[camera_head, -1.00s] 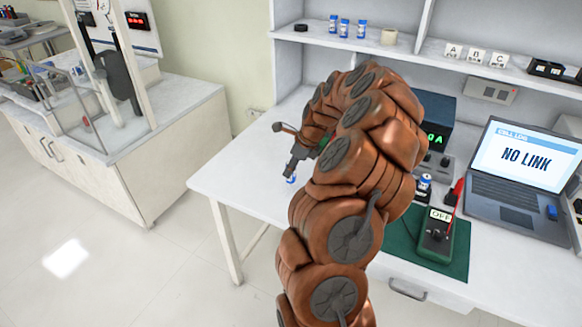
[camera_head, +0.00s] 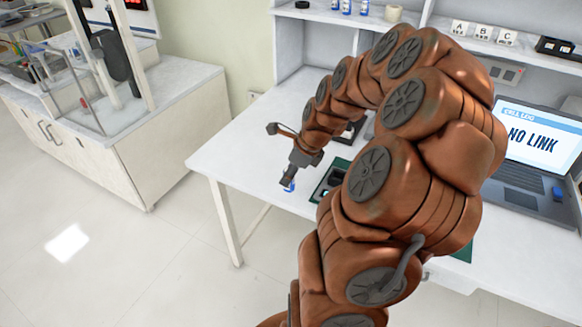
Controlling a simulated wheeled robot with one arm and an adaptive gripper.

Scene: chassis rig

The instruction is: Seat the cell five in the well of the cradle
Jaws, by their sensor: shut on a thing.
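My gripper (camera_head: 287,180) hangs over the left part of the white bench, at the end of my brown segmented arm. It is shut on a small blue and white cell (camera_head: 290,187), which shows just below the fingertips. The cell's number cannot be read. A dark object on a green base (camera_head: 328,181) lies right of the gripper, partly covered by my arm. I cannot tell whether it is the cradle, and no well is visible.
A laptop (camera_head: 530,150) reading "NO LINK" stands at the right. Small blue and white cells (camera_head: 347,5) and lettered blocks (camera_head: 480,33) stand on the shelf. My arm hides the middle of the bench.

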